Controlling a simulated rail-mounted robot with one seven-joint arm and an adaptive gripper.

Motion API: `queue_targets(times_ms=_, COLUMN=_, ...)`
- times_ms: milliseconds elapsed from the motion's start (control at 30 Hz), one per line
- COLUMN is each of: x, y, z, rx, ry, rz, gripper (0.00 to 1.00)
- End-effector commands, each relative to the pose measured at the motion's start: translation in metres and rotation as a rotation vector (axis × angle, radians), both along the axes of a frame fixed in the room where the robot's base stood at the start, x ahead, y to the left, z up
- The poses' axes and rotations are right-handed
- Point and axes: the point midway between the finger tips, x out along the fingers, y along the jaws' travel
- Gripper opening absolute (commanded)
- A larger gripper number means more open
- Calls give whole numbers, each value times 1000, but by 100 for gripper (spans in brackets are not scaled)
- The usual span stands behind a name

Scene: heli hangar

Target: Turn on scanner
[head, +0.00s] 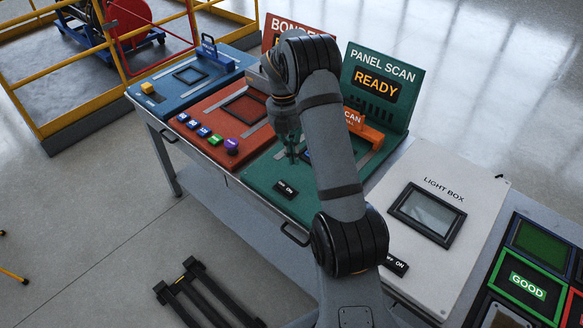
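The scanner is a green station (262,176) on the bench. Its upright green sign (385,74) reads "PANEL SCAN" with a lit orange "READY". An orange scan bar (371,134) crosses the station, partly hidden by my arm. A small black OFF/ON switch (286,189) sits at the station's front edge. Its rocker position is too small to tell. My gripper (292,158) points down over the green station, behind the switch in this view. It appears apart from the switch. Its fingers are small and dark, so I cannot tell whether they are open or shut.
A red station (213,133) with coloured buttons and a blue station (168,103) lie to the left. A white light box (477,188) with its own OFF/ON switch (396,264) lies to the right. A tray with a "GOOD" panel (528,286) is at far right.

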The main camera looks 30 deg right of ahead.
Motion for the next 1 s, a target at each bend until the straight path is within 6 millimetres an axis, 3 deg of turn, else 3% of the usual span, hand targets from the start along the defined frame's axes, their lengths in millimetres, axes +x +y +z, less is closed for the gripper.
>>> queue_targets(times_ms=200, x=-2, y=-1, z=18, rx=0, ry=-1, rz=0, gripper=0)
queue_targets(times_ms=633, x=-3, y=-1, z=18, rx=1, ry=1, rz=0, gripper=0)
queue_targets(times_ms=833, x=-2, y=0, z=8, rx=1, ry=3, rz=0, gripper=0)
queue_targets(times_ms=1000, x=1, y=1, z=-13, rx=1, ry=6, rz=1, gripper=0)
